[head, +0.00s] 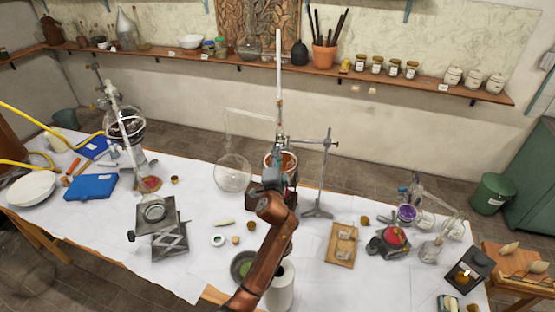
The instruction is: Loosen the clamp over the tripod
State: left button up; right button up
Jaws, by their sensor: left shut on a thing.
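The clamp (303,142) reaches left from a metal stand (325,178) to the neck of an upright glass column (279,75). Below it is a round vessel with orange-brown contents (289,161). The tripod under it is mostly hidden behind my left arm. My left arm comes up from the bottom centre. Its gripper (279,145) is at the clamp's left end, by the column neck, and appears shut on the clamp. The fingertips are small and hard to make out. My right gripper is not in view.
A clear flask (233,174) stands just left of the column. A lab jack (165,232) and glassware (125,125) are further left. A red-topped burner (394,238), a wooden board (341,245) and a lit lantern (468,270) are right. A white jar (281,290) stands by my arm.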

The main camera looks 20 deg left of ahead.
pick_arm(q)
jog(key=n, duration=0.1)
jog(key=n+b, duration=0.1)
jog(key=n, duration=0.1)
jog(key=shift+d+f+n, duration=0.1)
jog(key=shift+f+n, duration=0.15)
jog(key=shift+n, duration=0.05)
jog(key=shift+n+b, duration=0.8)
jog(key=shift+n, duration=1)
jog(key=o, duration=1.2)
jog(key=shift+c, duration=0.2)
jog(key=shift+r, duration=0.1)
notch_tip(320, 180, up, 10)
jog(key=shift+f, duration=0.1)
